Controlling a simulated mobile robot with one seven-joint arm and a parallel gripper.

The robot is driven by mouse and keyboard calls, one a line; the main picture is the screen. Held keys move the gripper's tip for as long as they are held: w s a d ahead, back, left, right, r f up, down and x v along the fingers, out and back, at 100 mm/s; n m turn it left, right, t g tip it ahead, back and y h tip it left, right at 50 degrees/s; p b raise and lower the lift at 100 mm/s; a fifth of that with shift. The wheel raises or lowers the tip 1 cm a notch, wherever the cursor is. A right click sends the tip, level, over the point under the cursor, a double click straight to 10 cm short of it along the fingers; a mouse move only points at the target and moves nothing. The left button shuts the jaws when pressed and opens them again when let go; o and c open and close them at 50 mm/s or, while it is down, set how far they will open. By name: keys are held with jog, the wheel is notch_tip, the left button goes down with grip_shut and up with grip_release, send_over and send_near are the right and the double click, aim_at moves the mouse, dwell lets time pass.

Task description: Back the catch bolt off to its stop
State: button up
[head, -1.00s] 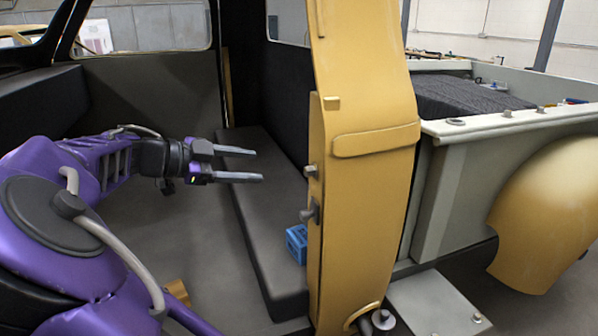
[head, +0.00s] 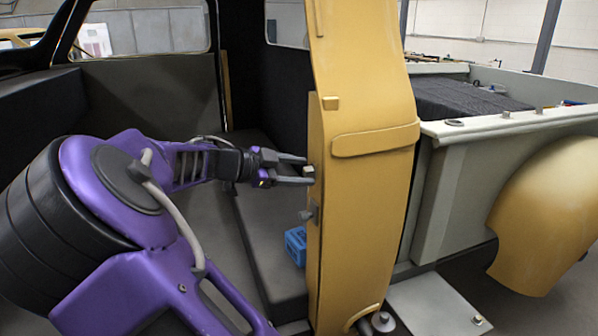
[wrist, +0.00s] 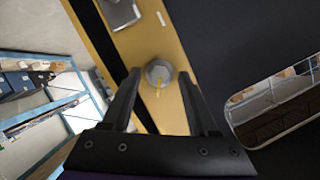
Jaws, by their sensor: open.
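The yellow door pillar (head: 362,190) has two grey fittings on its left edge. The upper one, which looks like the catch bolt (head: 309,172), is at my fingertips in the head view. In the wrist view a round grey bolt head (wrist: 158,71) with a yellow mark lies between the finger ends. My gripper (head: 306,171) is open, with one finger on each side of the bolt head (wrist: 160,76). I cannot tell whether either finger touches it. The lower fitting (head: 310,213) is below my gripper; a squarish metal plate (wrist: 121,12) shows at the top of the wrist view.
A blue crate-like box (head: 296,245) sits on the dark seat left of the pillar. A pale truck bed (head: 470,190) and a yellow fender (head: 548,215) stand to the right. The cab space left of the pillar is open around my arm.

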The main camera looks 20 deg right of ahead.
jog(key=shift+c, duration=0.2)
grip_shut()
